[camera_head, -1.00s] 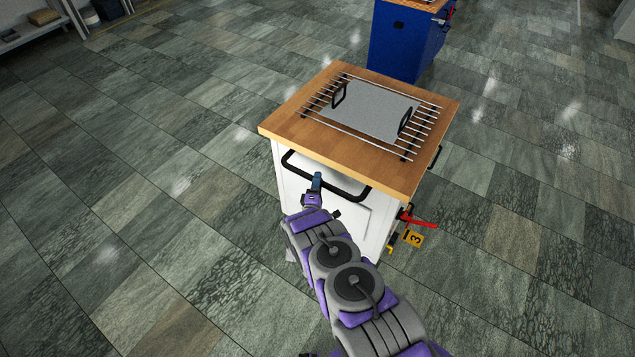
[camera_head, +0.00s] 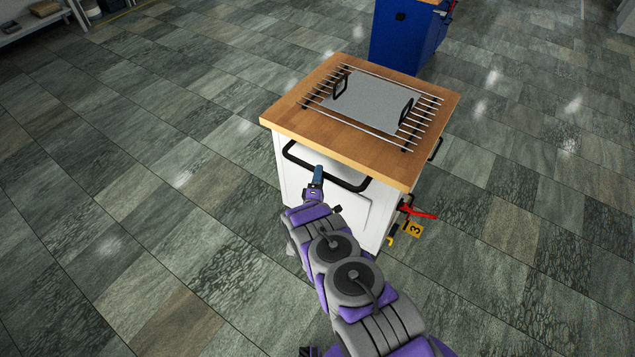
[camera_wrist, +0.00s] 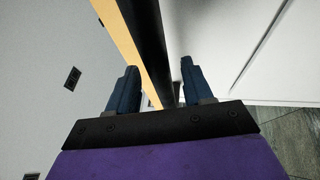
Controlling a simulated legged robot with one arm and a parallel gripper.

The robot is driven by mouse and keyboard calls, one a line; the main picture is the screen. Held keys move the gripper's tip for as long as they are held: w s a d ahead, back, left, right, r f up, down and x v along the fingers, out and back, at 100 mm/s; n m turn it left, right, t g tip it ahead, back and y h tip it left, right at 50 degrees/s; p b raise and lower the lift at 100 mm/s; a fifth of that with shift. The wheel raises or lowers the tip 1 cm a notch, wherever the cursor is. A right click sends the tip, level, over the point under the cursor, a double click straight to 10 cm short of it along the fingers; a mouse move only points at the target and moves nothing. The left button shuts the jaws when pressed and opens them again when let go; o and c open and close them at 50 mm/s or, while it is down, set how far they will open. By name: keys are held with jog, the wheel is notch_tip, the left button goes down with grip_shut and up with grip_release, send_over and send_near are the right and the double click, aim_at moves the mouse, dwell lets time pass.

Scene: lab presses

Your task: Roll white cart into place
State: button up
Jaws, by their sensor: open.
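The white cart (camera_head: 352,203) stands in front of me with a wooden top (camera_head: 284,116) and a black bar handle (camera_head: 345,181) across its near side. My gripper (camera_head: 318,172) is at that handle, near its middle. In the wrist view, my gripper (camera_wrist: 158,88) has its two blue fingers apart, and the black handle (camera_wrist: 150,45) runs between and beyond them. Whether a finger touches the bar cannot be told. The cart's white panel (camera_wrist: 225,50) fills the right of that view.
A wire rack (camera_head: 425,117) holding a grey plate (camera_head: 376,102) lies on the cart top. Red and yellow parts with a tag marked 3 (camera_head: 415,230) are low at the cart's right side. A blue cart (camera_head: 402,42) stands behind. The tiled floor (camera_head: 130,190) on the left is clear.

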jog(key=p+v, duration=0.2)
jog(key=v, duration=1.5)
jog(key=shift+f, duration=0.2)
jog(key=shift+s+a, duration=0.1)
jog(key=shift+a, duration=0.05)
